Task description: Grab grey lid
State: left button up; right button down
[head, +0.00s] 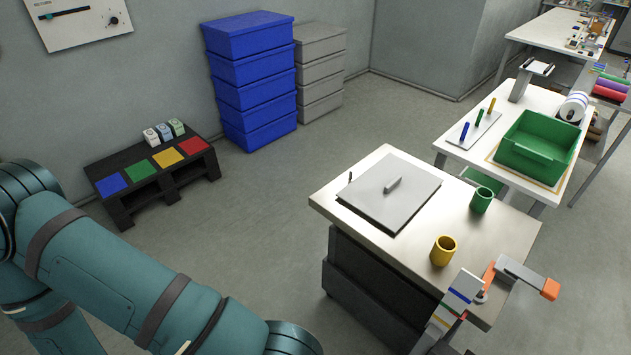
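A flat grey lid (368,203) with a raised bar handle (393,184) lies on the pale top of a cabinet (455,272) in the middle right of the head view. A small dark upright piece (350,177) shows at its left edge. My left arm, teal with dark bands, crosses the lower left of the view, well apart from the lid. Neither of my grippers is in view.
A green cup (481,200) and a yellow cup (443,251) stand right of the lid. An orange-and-grey clamp-like device (525,276) sits at the cabinet's right corner. A green bin (537,147) stands on the table behind. Blue crates (253,75) stand by the wall. Floor between is clear.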

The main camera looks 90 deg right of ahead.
aim_at(392, 191)
jog(key=z, duration=3.65)
jog(key=i+j+z, duration=0.1)
jog(key=z, duration=0.25)
jog(key=j+z, duration=0.1)
jog(key=z, duration=0.2)
jog(key=i+j+z, duration=0.1)
jog(key=z, duration=0.25)
jog(key=i+j+z, duration=0.1)
jog(key=j+z, duration=0.15)
jog(key=j, duration=0.25)
jog(key=j+z, duration=0.2)
jog(key=j, duration=0.3)
jog(key=j+z, duration=0.15)
jog(key=j, duration=0.85)
jog(key=i, duration=0.1)
